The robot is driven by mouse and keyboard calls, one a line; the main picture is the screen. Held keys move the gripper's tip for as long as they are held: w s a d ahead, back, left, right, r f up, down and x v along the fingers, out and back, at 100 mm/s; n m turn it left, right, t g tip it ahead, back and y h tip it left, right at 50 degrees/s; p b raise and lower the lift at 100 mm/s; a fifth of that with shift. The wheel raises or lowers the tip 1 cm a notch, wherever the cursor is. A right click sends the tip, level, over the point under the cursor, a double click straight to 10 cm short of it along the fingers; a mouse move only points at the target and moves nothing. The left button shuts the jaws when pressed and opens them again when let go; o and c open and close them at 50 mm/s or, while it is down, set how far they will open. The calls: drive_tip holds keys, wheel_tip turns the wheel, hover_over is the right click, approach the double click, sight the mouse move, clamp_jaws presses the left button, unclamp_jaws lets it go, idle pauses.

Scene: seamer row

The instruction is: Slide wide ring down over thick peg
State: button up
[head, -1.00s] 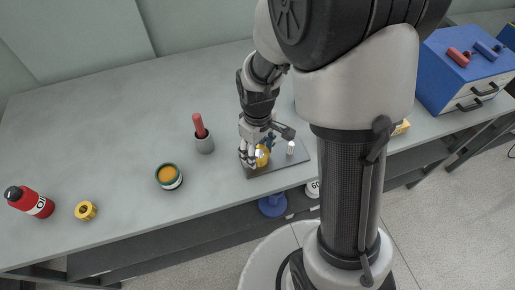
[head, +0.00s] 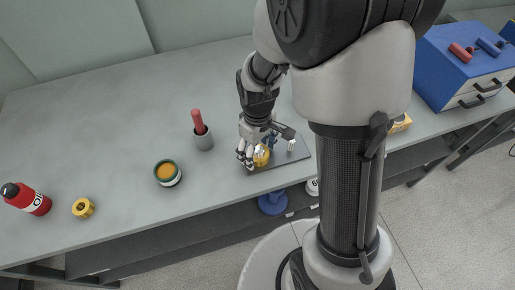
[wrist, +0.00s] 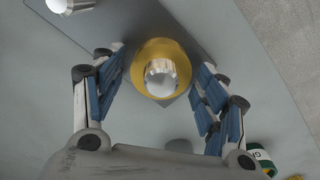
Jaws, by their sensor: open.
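The wide ring (wrist: 148,49) is yellow and sits around the thick peg (wrist: 161,78), a silver peg with a rounded top, in the wrist view. The peg's top shows through the ring's hole. How far down the ring sits is hard to tell. In the head view the ring (head: 261,156) is partly hidden by my gripper (head: 252,158). In the wrist view my gripper (wrist: 158,72) is open, with a blue-padded finger on each side of the ring and gaps between. The grey base plate (head: 289,159) carries a thinner pale peg (head: 291,145) to the right.
A blue drawer box (head: 459,75) is at the right. The bench's back left is clear.

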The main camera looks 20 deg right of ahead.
drive_tip(key=shift+o, duration=0.4)
drive_tip(key=shift+r, duration=0.1)
wheel_tip(320, 180, up, 12)
idle(0.3)
idle(0.4)
drive_tip(key=s+r+m+t, duration=0.2)
drive_tip(key=s+r+m, duration=0.1)
drive_tip(key=s+r, duration=0.2)
drive_tip(key=s+r+m+t, duration=0.2)
drive_tip(key=s+r+m, duration=0.1)
drive_tip(key=s, duration=0.7)
drive_tip(key=shift+s+d+r+t, duration=0.15)
drive_tip(key=shift+s+r+t, duration=0.15)
drive_tip(key=shift+r, duration=0.55)
drive_tip(key=shift+w, duration=0.1)
drive_tip(key=shift+c, duration=0.4)
